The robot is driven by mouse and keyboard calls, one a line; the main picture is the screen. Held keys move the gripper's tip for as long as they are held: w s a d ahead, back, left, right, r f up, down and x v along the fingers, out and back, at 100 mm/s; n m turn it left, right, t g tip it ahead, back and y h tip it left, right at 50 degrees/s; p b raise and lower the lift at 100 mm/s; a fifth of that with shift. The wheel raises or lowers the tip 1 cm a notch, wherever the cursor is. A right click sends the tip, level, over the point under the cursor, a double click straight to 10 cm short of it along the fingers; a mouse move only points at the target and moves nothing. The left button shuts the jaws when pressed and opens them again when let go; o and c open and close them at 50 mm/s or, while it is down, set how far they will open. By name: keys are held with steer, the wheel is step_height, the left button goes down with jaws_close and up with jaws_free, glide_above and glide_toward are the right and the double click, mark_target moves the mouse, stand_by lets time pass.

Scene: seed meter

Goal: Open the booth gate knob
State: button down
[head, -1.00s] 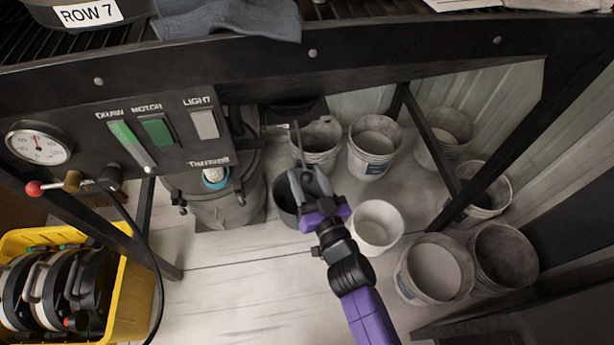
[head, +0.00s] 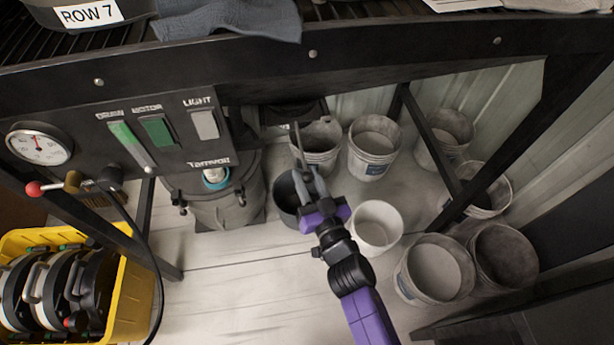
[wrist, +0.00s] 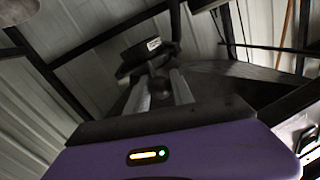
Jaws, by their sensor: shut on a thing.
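My gripper (head: 303,160) reaches under the bench, its purple wrist below and its grey fingers pointing up. In the wrist view the two pale fingers (wrist: 161,92) are closed on a small dark rounded piece, the knob (wrist: 163,82). Just beyond it is a dark block with a white label (wrist: 150,46). In the head view the fingers reach toward a dark housing (head: 290,113) under the bench, and the knob cannot be made out there.
Several buckets stand on the floor around my arm, including a white one (head: 377,225) just right of it. A grey canister (head: 225,203) stands left. The black bench edge (head: 400,48) runs overhead. A yellow crate (head: 125,290) holds reels at lower left.

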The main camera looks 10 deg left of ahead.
stand_by(0.8)
steer(key=s+a+v, duration=0.1)
steer(key=a+v, duration=0.1)
steer(key=v, duration=1)
steer(key=shift+s, duration=0.25)
steer(key=c, duration=1.1)
jaws_free()
steer(key=p+v, duration=0.1)
steer(key=v, duration=0.7)
steer(key=shift+w, duration=0.1)
